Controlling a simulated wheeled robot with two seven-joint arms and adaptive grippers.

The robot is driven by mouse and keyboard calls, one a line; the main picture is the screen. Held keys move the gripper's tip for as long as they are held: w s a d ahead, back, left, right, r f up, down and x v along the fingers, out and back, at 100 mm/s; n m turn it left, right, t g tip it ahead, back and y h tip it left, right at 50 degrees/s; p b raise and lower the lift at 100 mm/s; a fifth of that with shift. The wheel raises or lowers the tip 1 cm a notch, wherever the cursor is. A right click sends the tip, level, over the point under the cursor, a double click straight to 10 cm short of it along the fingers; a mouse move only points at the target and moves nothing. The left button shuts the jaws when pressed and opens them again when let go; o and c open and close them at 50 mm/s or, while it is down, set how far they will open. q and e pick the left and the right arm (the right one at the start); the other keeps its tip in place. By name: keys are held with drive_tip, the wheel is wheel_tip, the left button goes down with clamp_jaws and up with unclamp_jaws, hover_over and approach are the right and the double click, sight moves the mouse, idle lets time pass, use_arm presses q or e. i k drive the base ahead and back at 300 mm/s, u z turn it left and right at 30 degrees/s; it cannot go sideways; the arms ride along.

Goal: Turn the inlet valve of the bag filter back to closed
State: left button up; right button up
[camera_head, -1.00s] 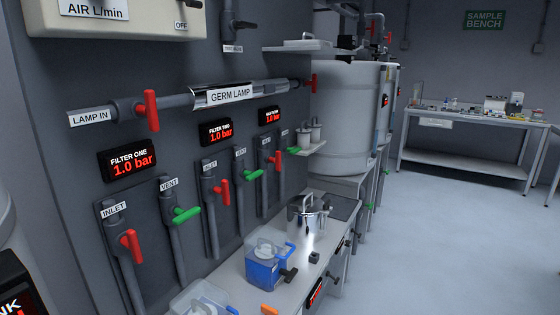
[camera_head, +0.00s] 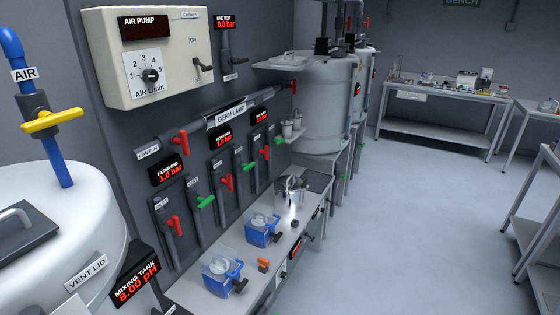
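The third small red-lit display (camera_head: 259,115) along the dark wall panel is likely the bag filter's; its heading is too small to read surely. Below it a red valve handle (camera_head: 265,154) stands roughly upright on a grey pipe, likely the bag filter's inlet valve. A green handle (camera_head: 279,141) lies roughly level to its right. The label there is too small to read. Neither of my grippers is in view.
Filter one's red inlet handle (camera_head: 176,226) and filter two's red handle (camera_head: 228,182) are nearer. A bench (camera_head: 187,287) with blue-based containers (camera_head: 262,232) and a steel pot (camera_head: 291,187) runs below. The mixing tank (camera_head: 90,225) fills the near left. Floor at right is clear.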

sight(267, 153)
drive_tip(key=z, duration=0.25)
drive_tip(key=k, duration=0.4)
drive_tip(key=z, duration=1.1)
drive_tip(key=i, duration=3.85)
drive_tip(key=u, duration=0.8)
drive_tip(key=i, duration=1.05)
drive_tip(key=u, duration=1.05)
